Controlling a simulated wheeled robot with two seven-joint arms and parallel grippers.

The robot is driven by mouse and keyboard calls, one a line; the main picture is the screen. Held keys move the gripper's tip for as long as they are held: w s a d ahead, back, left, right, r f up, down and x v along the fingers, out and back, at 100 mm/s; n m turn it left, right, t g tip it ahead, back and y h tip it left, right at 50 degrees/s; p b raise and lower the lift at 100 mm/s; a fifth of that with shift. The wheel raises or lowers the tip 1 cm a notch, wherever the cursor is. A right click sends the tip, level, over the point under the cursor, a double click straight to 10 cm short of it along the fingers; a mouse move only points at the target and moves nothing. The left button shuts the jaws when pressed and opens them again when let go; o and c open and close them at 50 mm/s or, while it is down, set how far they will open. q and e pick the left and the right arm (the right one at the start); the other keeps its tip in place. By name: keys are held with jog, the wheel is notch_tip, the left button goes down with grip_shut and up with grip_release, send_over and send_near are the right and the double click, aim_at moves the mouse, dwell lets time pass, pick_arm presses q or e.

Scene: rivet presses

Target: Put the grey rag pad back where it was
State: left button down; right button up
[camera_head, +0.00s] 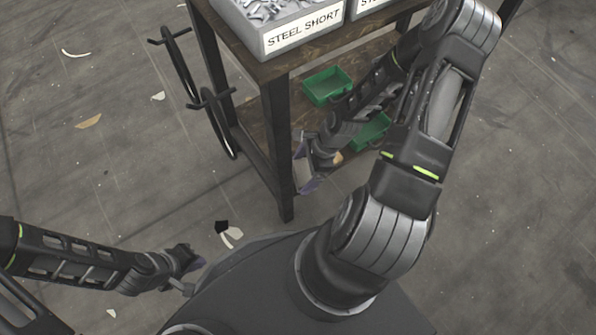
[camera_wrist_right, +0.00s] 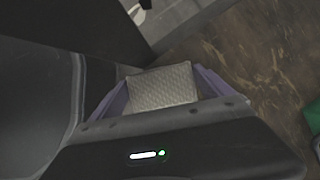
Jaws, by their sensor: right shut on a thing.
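The grey rag pad (camera_wrist_right: 165,88) sits between the purple fingers of my right gripper (camera_wrist_right: 163,100) in the right wrist view. The gripper is shut on it. In the head view my right gripper (camera_head: 306,178) is at the front leg of the wooden bench, by the edge of the low shelf (camera_head: 262,140). My left gripper (camera_head: 190,268) is at the lower left, over the floor and far from the bench. Its fingers are too small and partly hidden to show whether they are open.
Two green trays (camera_head: 327,86) (camera_head: 368,131) are on the low shelf. The wooden bench top (camera_head: 262,68) holds grey bins, one labelled STEEL SHORT (camera_head: 303,30). Dark hooked bars (camera_head: 180,65) stand at the bench's left side. The floor at left is mostly open, with scattered scraps.

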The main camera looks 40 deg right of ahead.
aim_at(298, 170)
jog(key=shift+w, duration=0.7)
jog(key=shift+w, duration=0.2)
jog(key=f+b, duration=0.2)
jog(key=f, duration=0.1)
jog(key=shift+w+f, duration=0.3)
jog(key=shift+w, duration=0.1)
jog(key=shift+c, duration=0.6)
jog(key=o, duration=1)
jog(key=shift+o, duration=0.2)
